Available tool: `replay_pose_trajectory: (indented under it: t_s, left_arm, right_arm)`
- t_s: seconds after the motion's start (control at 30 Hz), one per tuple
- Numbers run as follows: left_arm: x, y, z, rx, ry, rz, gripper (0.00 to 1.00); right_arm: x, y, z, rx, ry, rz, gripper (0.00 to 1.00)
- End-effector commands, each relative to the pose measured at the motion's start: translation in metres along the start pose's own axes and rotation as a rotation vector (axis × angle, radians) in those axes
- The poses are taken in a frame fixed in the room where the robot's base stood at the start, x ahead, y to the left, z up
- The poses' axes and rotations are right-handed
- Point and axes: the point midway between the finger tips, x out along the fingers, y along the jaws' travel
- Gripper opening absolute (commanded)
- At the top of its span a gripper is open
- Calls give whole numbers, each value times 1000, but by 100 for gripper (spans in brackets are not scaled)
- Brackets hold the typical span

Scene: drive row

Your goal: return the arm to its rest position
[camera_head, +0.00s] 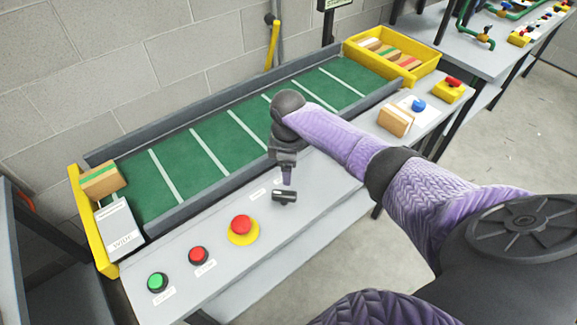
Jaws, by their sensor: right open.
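My right arm reaches in from the right, and its right gripper (287,178) points down over the grey control panel (220,275). The gripper is open, with nothing seen between its fingers. It is just above a black knob (284,196) on the panel; I cannot tell whether they touch. My left gripper is not in view.
Left of the knob are a red mushroom button on a yellow base (242,227), a red button (198,256) and a green button (157,282). Behind runs a green conveyor (210,165) with a carton (100,181) at its left end. A yellow bin (420,76) stands far right.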

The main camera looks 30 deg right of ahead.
Motion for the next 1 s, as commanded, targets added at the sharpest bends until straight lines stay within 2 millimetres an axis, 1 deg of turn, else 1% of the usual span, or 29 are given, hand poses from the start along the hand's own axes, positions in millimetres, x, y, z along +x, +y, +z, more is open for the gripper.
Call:
replay_pose_trajectory:
  t_s: [0.37, 0.43, 0.47, 0.57, 0.6, 0.7, 0.8, 0.9, 1.0]
  left_arm:
    - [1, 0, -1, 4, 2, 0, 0]
    - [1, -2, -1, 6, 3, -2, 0]
    - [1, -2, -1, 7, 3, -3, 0]
    - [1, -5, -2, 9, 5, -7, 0]
    - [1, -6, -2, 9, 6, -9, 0]
    - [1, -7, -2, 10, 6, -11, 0]
    - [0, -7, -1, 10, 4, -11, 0]
    - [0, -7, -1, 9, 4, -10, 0]
    - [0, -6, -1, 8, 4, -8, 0]
  right_arm:
    - [1, -1, 0, -1, 0, -1, 74]
    - [9, -12, -4, -10, 2, -4, 74]
    - [15, -22, -8, -17, 6, -6, 74]
    - [40, -79, -20, -18, 43, -10, 74]
    - [47, -104, -22, 1, 68, -9, 74]
    - [51, -150, -21, 87, 128, 2, 74]
    - [46, -181, -14, 190, 176, 13, 74]
    - [37, -203, -2, 301, 211, 28, 74]
    - [27, -218, 13, 415, 235, 48, 74]
